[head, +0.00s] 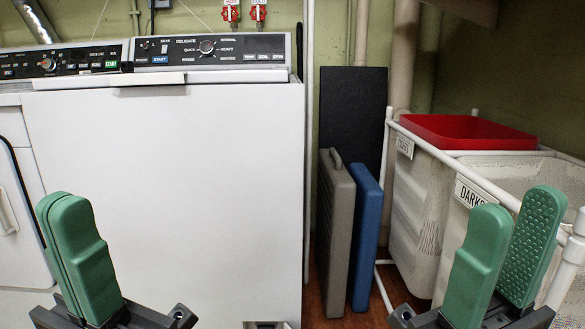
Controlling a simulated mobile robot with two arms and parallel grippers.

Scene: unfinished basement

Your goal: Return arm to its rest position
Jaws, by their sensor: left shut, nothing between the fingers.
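My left gripper (68,215) is at the lower left of the head view, in front of the white washer. Its two green fingers are pressed together with nothing between them. My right gripper (514,222) is at the lower right, in front of the laundry sorter. Its two green fingers stand apart with an empty gap. Both grippers point upward in the picture. Most of both arms is out of view.
A white washer (170,180) fills the left and middle. A grey case (335,235), a blue panel (366,235) and a dark panel (350,105) stand beside it. The laundry sorter (415,200) on the right carries a red bin (466,132).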

